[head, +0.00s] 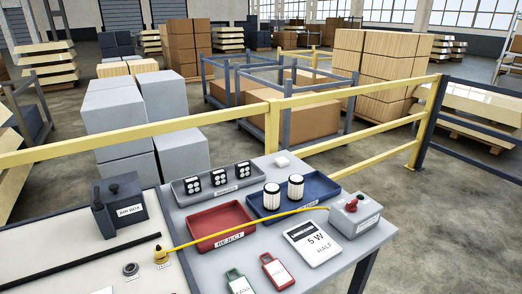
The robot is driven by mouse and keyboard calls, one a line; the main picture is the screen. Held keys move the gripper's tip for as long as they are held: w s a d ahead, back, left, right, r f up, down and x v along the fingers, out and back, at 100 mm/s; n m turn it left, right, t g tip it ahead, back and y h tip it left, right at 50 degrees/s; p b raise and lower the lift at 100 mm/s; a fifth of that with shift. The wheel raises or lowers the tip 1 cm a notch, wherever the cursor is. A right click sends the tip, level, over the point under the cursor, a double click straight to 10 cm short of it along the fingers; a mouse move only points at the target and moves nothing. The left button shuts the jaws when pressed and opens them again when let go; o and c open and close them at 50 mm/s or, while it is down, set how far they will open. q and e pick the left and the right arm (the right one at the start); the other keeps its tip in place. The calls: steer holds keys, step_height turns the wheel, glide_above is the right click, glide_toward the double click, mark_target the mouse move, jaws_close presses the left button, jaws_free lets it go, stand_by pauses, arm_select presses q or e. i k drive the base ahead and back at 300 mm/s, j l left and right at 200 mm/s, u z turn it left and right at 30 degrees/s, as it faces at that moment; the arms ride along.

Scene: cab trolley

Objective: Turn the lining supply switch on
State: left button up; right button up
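A grey box (363,220) with a red knob (351,206) on top and a white label on its front stands at the right end of the table. The label is too small to read, so I cannot tell for sure that this is the lining supply switch, nor whether the knob is on or off. A yellow cord (250,228) runs from the box to a small yellow fitting (161,254) on the left surface. A dark round knob (130,269) with a small label sits beside the fitting. Neither of my grippers shows in the head view.
The table (262,262) holds a red REJECT tray (218,236), a blue tray (322,190) with two white cylinders, a grey tray (243,182) with black items, a HALF card (313,244), and red and green tags. A dark AIR BOX (122,206) stands left. A yellow railing (350,90) runs behind.

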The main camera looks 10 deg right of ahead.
mark_target(351, 207)
steer(key=z, duration=1.35)
